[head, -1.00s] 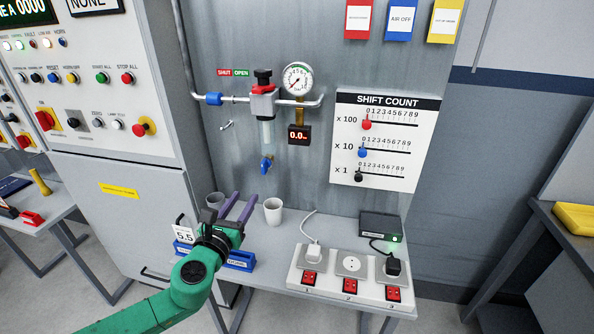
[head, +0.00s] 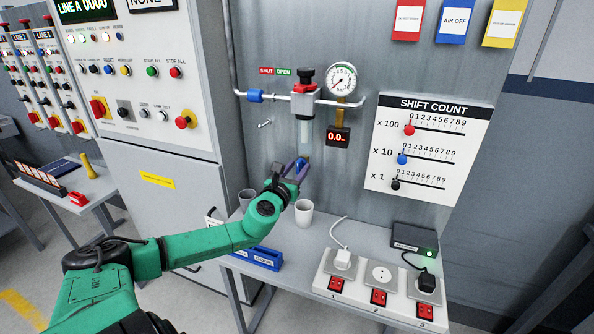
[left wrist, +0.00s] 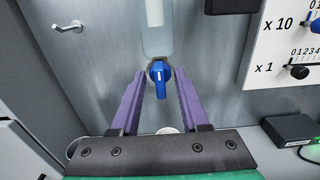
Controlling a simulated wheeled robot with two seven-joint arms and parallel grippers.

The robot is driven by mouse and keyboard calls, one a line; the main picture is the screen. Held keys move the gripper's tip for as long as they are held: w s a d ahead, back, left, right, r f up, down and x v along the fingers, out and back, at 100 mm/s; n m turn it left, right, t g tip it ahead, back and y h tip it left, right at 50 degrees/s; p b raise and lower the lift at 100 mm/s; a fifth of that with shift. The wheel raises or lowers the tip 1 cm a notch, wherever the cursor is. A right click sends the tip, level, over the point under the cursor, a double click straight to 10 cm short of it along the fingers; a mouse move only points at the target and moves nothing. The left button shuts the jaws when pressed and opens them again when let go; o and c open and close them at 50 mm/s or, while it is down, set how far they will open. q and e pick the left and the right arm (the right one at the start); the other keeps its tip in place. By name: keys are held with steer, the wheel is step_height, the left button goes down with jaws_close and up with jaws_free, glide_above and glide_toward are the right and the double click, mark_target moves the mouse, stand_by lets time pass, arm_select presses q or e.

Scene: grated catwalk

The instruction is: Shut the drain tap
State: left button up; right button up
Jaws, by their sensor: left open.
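The drain tap is a small blue handle (left wrist: 160,74) under the clear bowl (left wrist: 158,38) of the air filter unit. In the left wrist view it sits between the tips of my open left gripper (left wrist: 155,82), with a gap on both sides. In the head view the tap (head: 302,163) is partly hidden by the purple fingers of my left gripper (head: 293,171). The filter unit (head: 303,100) with its red and black knob hangs on the grey panel. My right gripper is not in view.
Two grey cups, one of them the front cup (head: 304,212), stand on the bench below the tap. A pressure gauge (head: 342,79) and a red digital display (head: 338,136) are right of the filter. A socket strip (head: 380,290) lies at the bench's front right.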

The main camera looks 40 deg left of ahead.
arm_select(q)
jaws_close()
steer(key=shift+n, duration=0.4)
steer(key=n, duration=0.3)
steer(key=shift+n, duration=0.3)
steer(key=n, duration=0.4)
steer(key=shift+a+n, duration=0.1)
steer(key=shift+n, duration=0.2)
steer(key=shift+s+a+f+n, duration=0.1)
steer(key=shift+n, duration=4.4)
jaws_free()
